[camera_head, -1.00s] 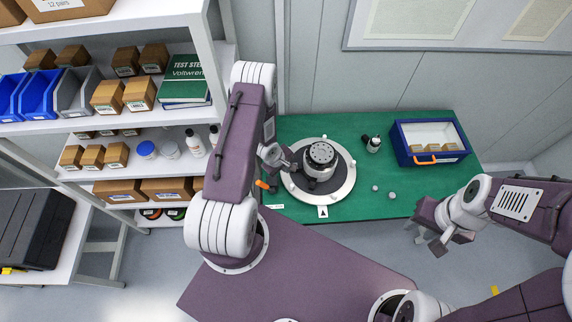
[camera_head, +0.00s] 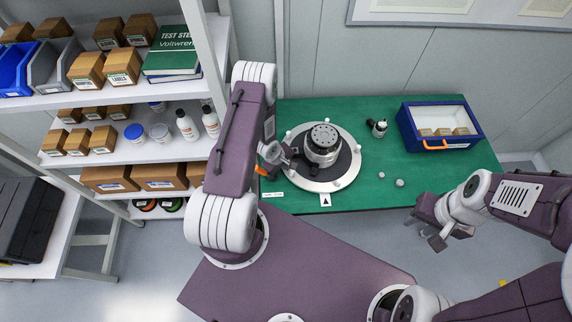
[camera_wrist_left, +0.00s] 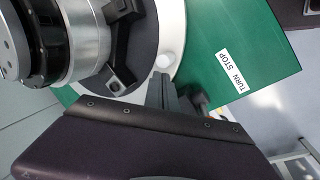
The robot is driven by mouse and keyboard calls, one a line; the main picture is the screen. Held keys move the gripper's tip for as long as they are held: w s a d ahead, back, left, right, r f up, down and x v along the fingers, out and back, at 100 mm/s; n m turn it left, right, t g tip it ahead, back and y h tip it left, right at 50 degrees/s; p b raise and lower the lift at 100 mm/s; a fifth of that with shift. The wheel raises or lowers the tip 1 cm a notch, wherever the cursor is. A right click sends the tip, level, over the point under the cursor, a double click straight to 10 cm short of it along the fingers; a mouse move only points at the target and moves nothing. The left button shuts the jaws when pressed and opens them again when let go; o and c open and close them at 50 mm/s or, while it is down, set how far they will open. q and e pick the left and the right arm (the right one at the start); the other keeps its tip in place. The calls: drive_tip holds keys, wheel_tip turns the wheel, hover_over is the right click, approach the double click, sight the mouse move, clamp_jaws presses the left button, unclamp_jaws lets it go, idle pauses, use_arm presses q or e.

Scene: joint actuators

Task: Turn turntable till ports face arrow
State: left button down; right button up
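The turntable (camera_head: 346,176) is a white ring with small white pegs and a dark centre on the green table. A round silver and black actuator (camera_head: 324,143) stands on it, and in the left wrist view (camera_wrist_left: 85,40) it is partly cut off. Its ports cannot be made out. A black arrow on a white label (camera_head: 325,200) lies at the table's front edge. My left gripper (camera_head: 284,158) is at the turntable's left rim. In the left wrist view its fingers look closed together beside a white peg (camera_wrist_left: 165,62); contact is unclear. My right gripper (camera_head: 436,231) is open and empty, off the table's front.
A TURN STOP label (camera_wrist_left: 231,72) lies left of the arrow, with an orange piece (camera_head: 262,170) near it. Shelving (camera_head: 120,95) stands on the left.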

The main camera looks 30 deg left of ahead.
sight(293, 174)
use_arm(q)
drive_tip(key=shift+f, duration=0.35)
drive_tip(key=shift+s+d, duration=0.45)
drive_tip(key=shift+d, duration=0.4)
drive_tip(key=shift+s+d, duration=0.35)
drive_tip(key=shift+d, duration=0.55)
drive_tip(key=shift+s+d, duration=0.25)
drive_tip(key=shift+d, duration=0.7)
